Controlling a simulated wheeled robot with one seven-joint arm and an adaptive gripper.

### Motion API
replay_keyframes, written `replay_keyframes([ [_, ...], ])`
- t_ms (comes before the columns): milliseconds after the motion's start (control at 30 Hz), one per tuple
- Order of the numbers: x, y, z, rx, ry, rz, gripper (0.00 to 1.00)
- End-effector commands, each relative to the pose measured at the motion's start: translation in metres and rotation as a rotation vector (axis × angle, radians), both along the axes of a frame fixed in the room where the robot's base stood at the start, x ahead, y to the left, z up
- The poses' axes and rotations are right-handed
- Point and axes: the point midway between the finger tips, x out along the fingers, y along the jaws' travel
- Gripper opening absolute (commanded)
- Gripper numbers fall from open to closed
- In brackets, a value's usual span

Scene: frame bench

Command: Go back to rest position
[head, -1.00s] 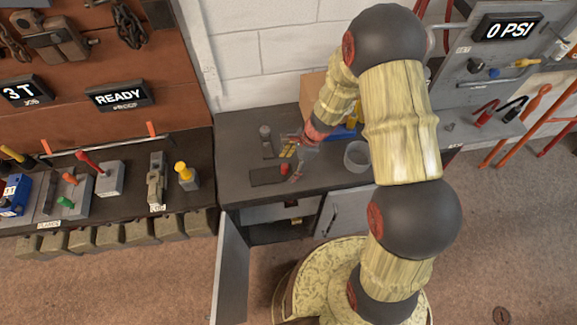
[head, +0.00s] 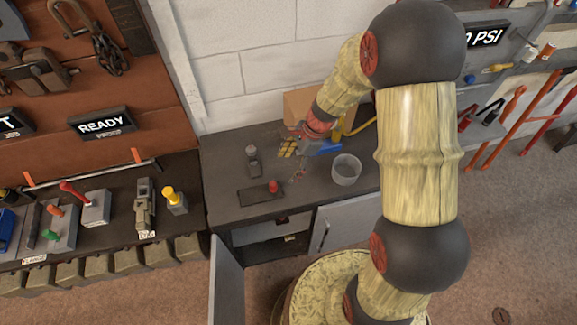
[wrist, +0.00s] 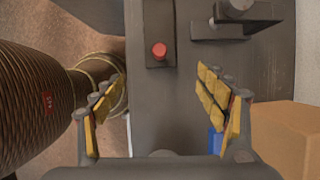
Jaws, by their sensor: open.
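My gripper (head: 292,150) is above the dark bench top (head: 225,208) in the head view. In the wrist view its two yellow-padded fingers (wrist: 160,102) are spread apart with nothing between them. A dark plate with a red button (wrist: 160,50) lies on the bench beyond the fingertips. The same red button (head: 273,186) shows in the head view, left of and below my gripper.
A grey clamp-like device (head: 253,158) stands at the back of the bench. A light round container (head: 345,170) and a cardboard box (head: 305,106) stand near my gripper. An open cabinet door (head: 227,280) juts out below. A tool bench (head: 110,225) stands at left.

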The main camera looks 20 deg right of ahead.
Motion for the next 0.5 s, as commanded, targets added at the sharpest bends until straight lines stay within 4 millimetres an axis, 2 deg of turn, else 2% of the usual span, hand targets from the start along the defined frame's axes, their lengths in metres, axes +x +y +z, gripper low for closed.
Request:
replay_keyframes([
  [333,0.0001,0.0001,-0.0002,0.0,-0.002,0.004,0.74],
  [500,-0.0035,0.0007,0.0,0.002,-0.028,0.102,0.74],
])
